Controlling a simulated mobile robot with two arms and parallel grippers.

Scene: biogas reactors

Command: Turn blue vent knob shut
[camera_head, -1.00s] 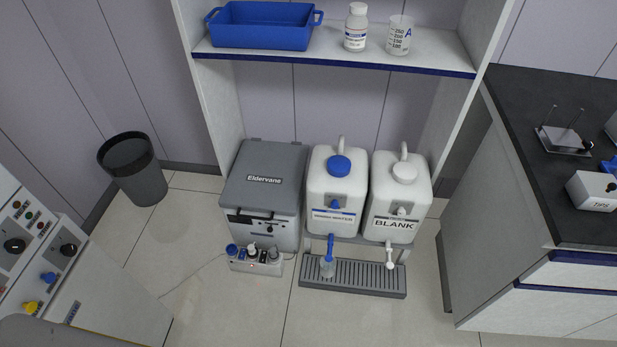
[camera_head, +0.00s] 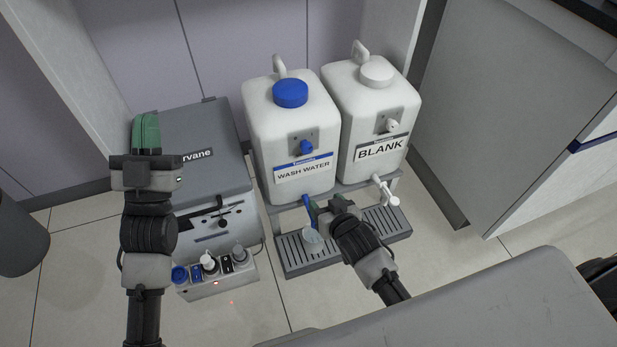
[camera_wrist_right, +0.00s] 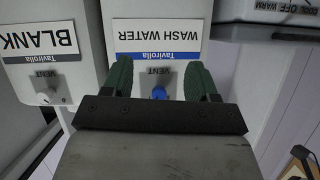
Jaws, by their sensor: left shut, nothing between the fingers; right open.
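The blue vent knob (camera_head: 306,147) sits on the front of the white wash water container (camera_head: 265,130), above its label. In the right wrist view, which is upside down, the blue vent knob (camera_wrist_right: 159,91) appears between my right gripper's spread green fingers (camera_wrist_right: 160,78), beside the word VENT. My left gripper (camera_head: 146,133) is shut and empty over the grey Eldervane box (camera_head: 212,145).
A white BLANK container (camera_head: 362,100) with a white tap stands to the right. A clear beaker (camera_head: 312,240) stands on the slotted drip tray (camera_head: 290,265) under the blue tap. A small bottle rack (camera_head: 222,287) is at front left. A cabinet (camera_head: 520,110) stands at right.

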